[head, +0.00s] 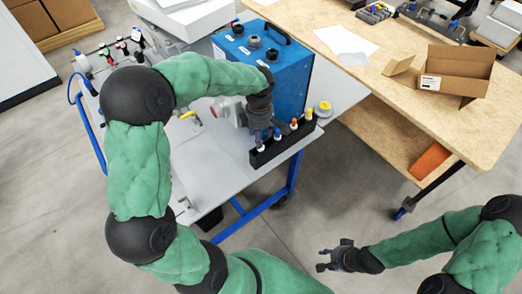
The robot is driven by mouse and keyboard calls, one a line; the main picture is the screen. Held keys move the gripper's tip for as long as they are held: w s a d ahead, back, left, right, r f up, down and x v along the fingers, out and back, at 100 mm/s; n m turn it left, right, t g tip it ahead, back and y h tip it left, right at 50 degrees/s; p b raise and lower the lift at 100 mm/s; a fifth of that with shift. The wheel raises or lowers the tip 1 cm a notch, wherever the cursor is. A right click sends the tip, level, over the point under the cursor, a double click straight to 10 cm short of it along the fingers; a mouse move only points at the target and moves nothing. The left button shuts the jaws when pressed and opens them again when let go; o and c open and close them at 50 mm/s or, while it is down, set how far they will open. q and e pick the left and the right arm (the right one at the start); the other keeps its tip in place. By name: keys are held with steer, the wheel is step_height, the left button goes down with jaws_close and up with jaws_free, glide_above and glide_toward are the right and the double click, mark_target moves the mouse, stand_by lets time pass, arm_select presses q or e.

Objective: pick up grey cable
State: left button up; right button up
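I cannot make out a grey cable for certain. A black rack (270,153) at the front right edge of the grey bench (215,170) holds several small connectors with white, blue, red, orange and yellow parts. My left gripper (267,134) points down over the left part of this rack, close to the white and blue connectors. Its fingertips are small and partly hidden, so I cannot tell whether it holds anything. My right gripper (321,260) is open and empty over the floor, away from the bench.
A blue analyser box (290,75) stands behind the rack, with a yellow-topped white part (323,109) beside it. Small fittings (122,47) lie at the bench's back left. A wooden table (440,120) with an open cardboard box (455,72) stands right.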

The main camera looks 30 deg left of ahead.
mark_target(261, 151)
arm_select(q)
steer(key=f+b, duration=0.1)
steer(key=f, duration=0.4)
steer(key=shift+d+f+b, duration=0.1)
steer(key=shift+d+b, duration=0.1)
steer(key=shift+b, duration=0.15)
jaws_close()
